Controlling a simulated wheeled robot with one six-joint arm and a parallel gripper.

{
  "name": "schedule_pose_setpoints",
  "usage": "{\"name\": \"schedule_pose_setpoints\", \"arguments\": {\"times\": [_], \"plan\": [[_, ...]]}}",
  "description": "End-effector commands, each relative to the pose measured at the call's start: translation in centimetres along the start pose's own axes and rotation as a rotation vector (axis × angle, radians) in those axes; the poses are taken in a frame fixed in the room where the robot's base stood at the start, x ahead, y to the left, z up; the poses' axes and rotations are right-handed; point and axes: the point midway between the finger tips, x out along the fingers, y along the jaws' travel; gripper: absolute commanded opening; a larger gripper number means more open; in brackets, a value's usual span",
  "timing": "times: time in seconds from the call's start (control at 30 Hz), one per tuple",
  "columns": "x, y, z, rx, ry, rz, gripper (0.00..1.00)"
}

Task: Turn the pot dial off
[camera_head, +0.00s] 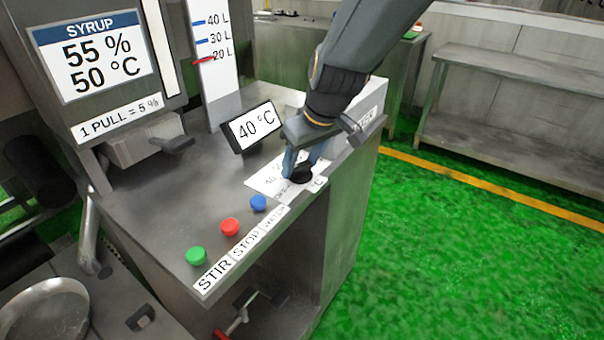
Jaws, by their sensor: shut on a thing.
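The dial (301,174) is a small round black knob on a white marked label plate (262,183) near the right end of the steel console top. My gripper (304,163) comes down from above and is shut on the dial, with a finger on either side of it. The fingers and wrist hide part of the dial and much of its printed scale, so I cannot read where it points. A small tilted display (254,126) behind it reads 40 °C.
Green (195,256), red (230,227) and blue (258,203) buttons stand along the console's front edge, by STIR, STOP and WATER labels. A syrup panel (92,58) reads 55 % and 50 °C. A lever (172,143) sticks out below it. Green floor (450,260) lies open at right.

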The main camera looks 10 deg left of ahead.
Motion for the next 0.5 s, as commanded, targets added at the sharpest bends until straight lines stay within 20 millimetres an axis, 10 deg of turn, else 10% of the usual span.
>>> {"name": "schedule_pose_setpoints", "arguments": {"times": [0.5], "plan": [[0.23,0.3,0.12,-0.22,0.0,-0.091,0.26]]}}
